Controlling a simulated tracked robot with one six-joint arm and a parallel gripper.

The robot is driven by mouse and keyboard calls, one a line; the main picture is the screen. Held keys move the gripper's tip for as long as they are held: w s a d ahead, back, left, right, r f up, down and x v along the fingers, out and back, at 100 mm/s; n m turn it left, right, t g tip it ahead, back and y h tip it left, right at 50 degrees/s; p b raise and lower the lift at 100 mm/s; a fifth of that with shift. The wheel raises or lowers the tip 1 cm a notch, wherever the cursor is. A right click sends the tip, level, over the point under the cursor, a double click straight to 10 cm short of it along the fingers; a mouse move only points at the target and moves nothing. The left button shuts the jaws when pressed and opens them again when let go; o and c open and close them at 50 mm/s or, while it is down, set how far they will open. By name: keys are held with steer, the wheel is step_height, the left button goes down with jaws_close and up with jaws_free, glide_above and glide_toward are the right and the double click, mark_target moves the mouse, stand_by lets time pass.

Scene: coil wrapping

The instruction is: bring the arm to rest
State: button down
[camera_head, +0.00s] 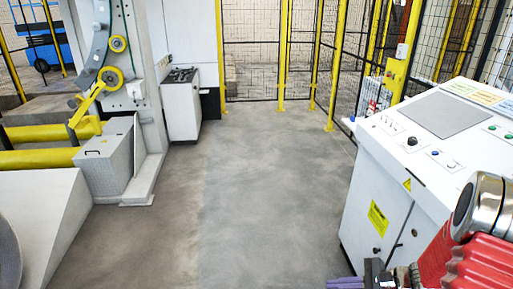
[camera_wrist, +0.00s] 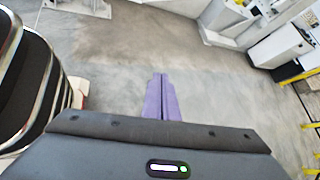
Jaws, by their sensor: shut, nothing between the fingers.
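My gripper (camera_wrist: 161,80) shows in the wrist view with its two purple fingers pressed together, shut and empty, over bare grey floor. In the head view only part of my gripper (camera_head: 345,283) shows at the bottom edge, right of centre. My red and silver arm fills the lower right corner of the head view, in front of the control desk (camera_head: 372,215). The gripper touches nothing that I can see.
The control desk stands close on the right. The coil machine (camera_head: 140,95) with yellow rollers (camera_head: 40,158) is on the left. A white cabinet (camera_head: 182,112) stands behind it. Yellow-posted mesh fencing (camera_head: 255,60) closes the back. The floor (camera_head: 235,190) between is clear.

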steer(key=s+a+r+n+h, duration=0.3)
steer(key=s+r+n, duration=0.2)
steer(key=r, duration=0.4)
steer(key=s+a+r+n+h, duration=0.3)
steer(key=s+r+n, duration=0.3)
steer(key=r, duration=0.3)
steer(key=s+a+r+n+t+h, duration=0.1)
steer(key=s+r+n+h, duration=0.3)
steer(key=r, duration=0.6)
steer(key=s+a+n, duration=0.1)
steer(key=s+n, duration=0.1)
steer(key=n, duration=0.1)
steer(key=shift+a, duration=0.4)
steer(key=shift+s, duration=0.1)
